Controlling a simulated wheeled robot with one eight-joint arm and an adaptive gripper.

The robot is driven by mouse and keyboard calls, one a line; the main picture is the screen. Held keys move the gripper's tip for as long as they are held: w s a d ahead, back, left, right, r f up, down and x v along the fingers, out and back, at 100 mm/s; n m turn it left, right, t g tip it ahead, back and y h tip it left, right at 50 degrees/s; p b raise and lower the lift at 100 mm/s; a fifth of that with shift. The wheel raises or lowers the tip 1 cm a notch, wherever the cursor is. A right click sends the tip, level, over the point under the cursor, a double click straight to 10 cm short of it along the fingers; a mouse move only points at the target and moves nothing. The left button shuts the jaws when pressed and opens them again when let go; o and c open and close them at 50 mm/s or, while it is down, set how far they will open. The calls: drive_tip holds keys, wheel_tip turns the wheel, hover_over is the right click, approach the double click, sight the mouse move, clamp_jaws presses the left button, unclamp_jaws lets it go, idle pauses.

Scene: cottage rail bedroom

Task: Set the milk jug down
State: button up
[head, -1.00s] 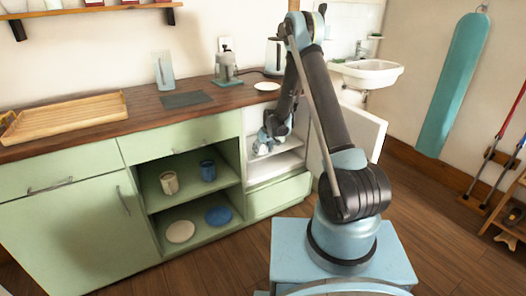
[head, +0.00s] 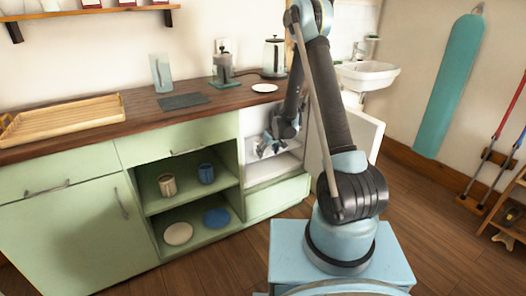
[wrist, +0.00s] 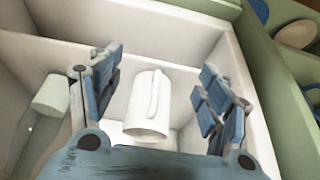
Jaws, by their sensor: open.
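The white milk jug (wrist: 148,106), with its handle towards me, is in a white compartment in the wrist view. It lies between the two fingers of my gripper (wrist: 158,92), with a visible gap on each side. My gripper is open. In the head view my gripper (head: 271,148) reaches into the open white fridge (head: 258,171) at the right end of the green cabinets. I cannot make out the jug there. The wrist view does not clearly show whether its base touches the surface below.
A pale capped container (wrist: 50,96) stands left of my gripper in the wrist view. The fridge door (head: 366,137) is open to the right. An open shelf on the left holds a beige mug (head: 167,185), a blue mug (head: 206,173) and plates.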

drive_tip(key=s+d+r+m+h, duration=0.1)
drive_tip(key=s+d+r+m, duration=0.1)
drive_tip(key=s+d+r, duration=0.75)
drive_tip(key=s+d+r+m, duration=0.1)
drive_tip(key=s+d+r, duration=0.5)
drive_tip(key=s+r, duration=0.6)
drive_tip(key=s+d+m, duration=0.1)
drive_tip(key=s+d, duration=0.2)
drive_tip(key=s, duration=0.8)
drive_tip(key=s+d+m+g+h, duration=0.1)
drive_tip(key=s+d, duration=0.3)
drive_tip(key=s, duration=0.8)
drive_tip(key=shift+s+d+r+m, duration=0.2)
drive_tip(key=shift+d+r+m, duration=0.05)
drive_tip(key=shift+m, duration=0.55)
